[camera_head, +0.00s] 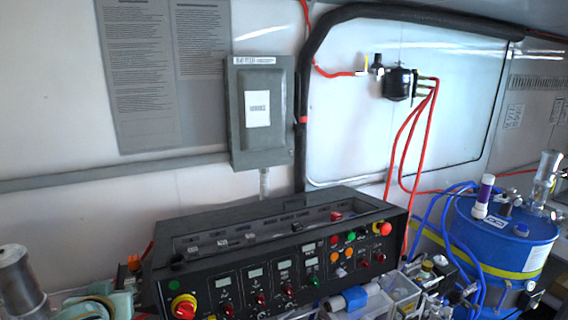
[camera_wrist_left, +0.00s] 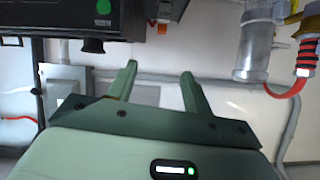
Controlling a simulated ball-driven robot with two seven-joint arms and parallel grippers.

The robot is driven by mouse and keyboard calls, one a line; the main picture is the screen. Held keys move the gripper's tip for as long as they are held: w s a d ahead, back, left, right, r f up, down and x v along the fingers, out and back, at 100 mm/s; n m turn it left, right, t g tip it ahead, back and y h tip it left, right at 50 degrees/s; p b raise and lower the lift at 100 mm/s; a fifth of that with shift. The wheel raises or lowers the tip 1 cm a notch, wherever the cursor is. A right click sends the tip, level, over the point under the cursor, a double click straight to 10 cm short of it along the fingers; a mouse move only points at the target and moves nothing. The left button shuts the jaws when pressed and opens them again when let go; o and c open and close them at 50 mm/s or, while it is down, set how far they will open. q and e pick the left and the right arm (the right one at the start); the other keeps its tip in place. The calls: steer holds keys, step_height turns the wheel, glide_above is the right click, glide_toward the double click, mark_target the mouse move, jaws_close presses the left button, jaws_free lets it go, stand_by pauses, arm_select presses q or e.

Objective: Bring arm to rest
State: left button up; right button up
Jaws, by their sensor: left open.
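My left gripper (camera_head: 112,294) shows in part at the lower left of the head view, beside the left end of the black control panel (camera_head: 270,262). In the left wrist view the two pale green fingers of this gripper (camera_wrist_left: 160,68) stand apart with nothing held between them. An orange piece (camera_wrist_left: 162,28) shows beyond the fingertips, apart from them. My right gripper is in neither view.
The panel carries several knobs, with a red-and-yellow one (camera_head: 183,306) nearest my left gripper. A grey wall box (camera_head: 262,112) hangs behind. A blue drum (camera_head: 500,238) with hoses stands at the right, and clear bins (camera_head: 403,290) stand before the panel.

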arm_select(q)
steer(key=s+d+f+m+g, duration=0.1)
steer(key=s+d+f+m, duration=0.3)
steer(key=s, duration=0.3)
steer(key=s+d+f+m+g+h, duration=0.1)
steer(key=s+d+f+m+g, duration=0.1)
steer(key=s+d+f+m, duration=0.3)
steer(key=s+d+f+m+g, duration=0.1)
steer(key=s+d+f+m, duration=0.15)
steer(key=s, duration=0.55)
steer(key=s+d+f+g+h+b, duration=0.2)
steer(key=f+b, duration=0.6)
steer(key=f, duration=1.4)
steer(key=s+d+f+g+h+b, duration=0.2)
steer(key=f+b, duration=0.6)
steer(key=f, duration=1.4)
steer(key=s+f+n+g+h+b, duration=0.1)
steer(key=s+f+n+b, duration=0.2)
steer(key=s+f+b, duration=0.8)
steer(key=s+f, duration=0.9)
steer(key=f, duration=0.5)
steer(key=shift+a+g, duration=0.15)
steer(key=shift+g, duration=0.25)
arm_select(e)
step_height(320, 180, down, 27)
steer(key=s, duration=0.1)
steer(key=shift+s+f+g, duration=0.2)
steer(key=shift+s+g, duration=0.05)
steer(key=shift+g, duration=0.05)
